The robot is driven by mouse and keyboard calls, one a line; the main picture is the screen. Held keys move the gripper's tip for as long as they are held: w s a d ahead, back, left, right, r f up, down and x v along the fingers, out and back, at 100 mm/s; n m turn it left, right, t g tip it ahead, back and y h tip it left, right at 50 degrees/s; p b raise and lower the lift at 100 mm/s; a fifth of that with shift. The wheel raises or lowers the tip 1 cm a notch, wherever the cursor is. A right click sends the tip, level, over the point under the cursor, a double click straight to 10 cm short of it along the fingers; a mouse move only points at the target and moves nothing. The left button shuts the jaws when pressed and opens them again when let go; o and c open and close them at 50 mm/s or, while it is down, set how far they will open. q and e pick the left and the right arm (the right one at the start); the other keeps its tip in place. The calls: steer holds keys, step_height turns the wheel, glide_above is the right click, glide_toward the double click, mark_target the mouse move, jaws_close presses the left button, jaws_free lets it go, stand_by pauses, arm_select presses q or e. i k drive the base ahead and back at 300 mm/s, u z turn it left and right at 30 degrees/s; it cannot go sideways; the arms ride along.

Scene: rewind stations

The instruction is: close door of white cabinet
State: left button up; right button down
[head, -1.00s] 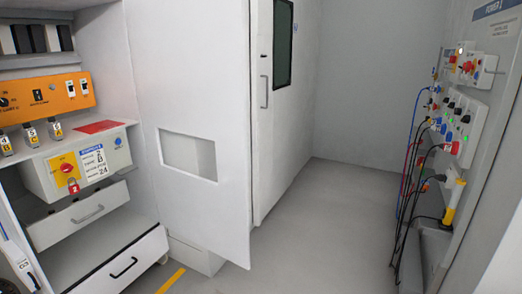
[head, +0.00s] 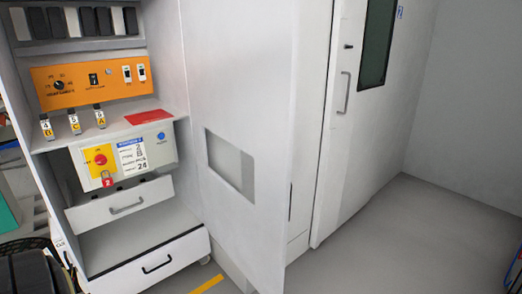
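A tall white cabinet stands right of centre. Its white door (head: 372,150) has a dark window (head: 377,42) and a grey bar handle (head: 343,93). A large flat white panel (head: 240,90) with a rectangular recess or opening (head: 230,160) stands in front of it and hides part of the cabinet. The panel's right edge is free and its lower edge hangs above the floor. I cannot tell whether this panel is an opened door or a fixed side. Neither gripper is in view.
At left is a shelf unit with an orange control panel (head: 90,78), a white switch box (head: 125,155) and two drawers, the lower drawer (head: 145,255) pulled out. Dark objects crowd the lower left corner. A yellow line (head: 207,284) marks the floor.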

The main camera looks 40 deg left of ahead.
mark_target(240, 57)
steer(key=i, duration=2.1)
steer(key=u, duration=1.35)
steer(key=i, duration=0.4)
steer(key=u, duration=3.2)
steer(key=k, duration=0.8)
steer(key=z, duration=0.45)
